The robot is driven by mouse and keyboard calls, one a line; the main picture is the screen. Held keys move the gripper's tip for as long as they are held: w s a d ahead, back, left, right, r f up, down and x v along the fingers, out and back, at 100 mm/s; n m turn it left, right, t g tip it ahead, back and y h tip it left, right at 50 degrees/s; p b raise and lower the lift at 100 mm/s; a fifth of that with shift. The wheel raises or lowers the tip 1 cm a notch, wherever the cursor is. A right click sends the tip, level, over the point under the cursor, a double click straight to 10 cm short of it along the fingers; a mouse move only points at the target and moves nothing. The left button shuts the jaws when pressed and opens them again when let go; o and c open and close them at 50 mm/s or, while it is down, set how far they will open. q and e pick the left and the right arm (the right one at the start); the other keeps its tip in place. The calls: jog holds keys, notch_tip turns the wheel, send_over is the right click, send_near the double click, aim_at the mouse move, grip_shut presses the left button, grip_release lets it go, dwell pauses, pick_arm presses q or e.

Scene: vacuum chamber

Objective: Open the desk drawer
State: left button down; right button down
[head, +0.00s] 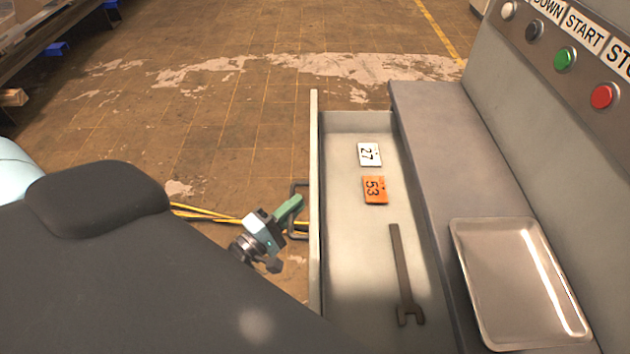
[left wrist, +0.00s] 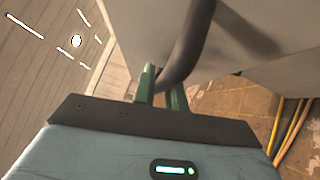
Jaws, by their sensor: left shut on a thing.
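The desk drawer (head: 345,260) stands pulled out from under the grey desk top (head: 440,150), with its inside in plain view. Its dark bar handle (head: 298,185) is on the outer face of the front panel (head: 315,150). My left gripper (head: 294,212) is at the handle, with its green fingers shut on it. In the left wrist view, the handle (left wrist: 190,45) runs between the two green fingers (left wrist: 160,88). My right gripper is not in view.
Inside the drawer lie a white tag (head: 369,155) marked 27, an orange tag (head: 375,190) marked 53 and a dark wrench (head: 401,270). A metal tray (head: 515,280) sits on the desk top. A panel with buttons (head: 565,58) rises at right. Yellow cables (head: 205,214) lie on the floor.

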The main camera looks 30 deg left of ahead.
pick_arm(q)
jog(key=shift+s+a, duration=0.4)
jog(key=shift+a, duration=0.2)
jog(key=c, duration=1.5)
grip_release()
jog(key=shift+o, duration=0.2)
jog(key=b+v, duration=0.1)
jog(key=v, duration=0.6)
jog(key=shift+s, duration=0.4)
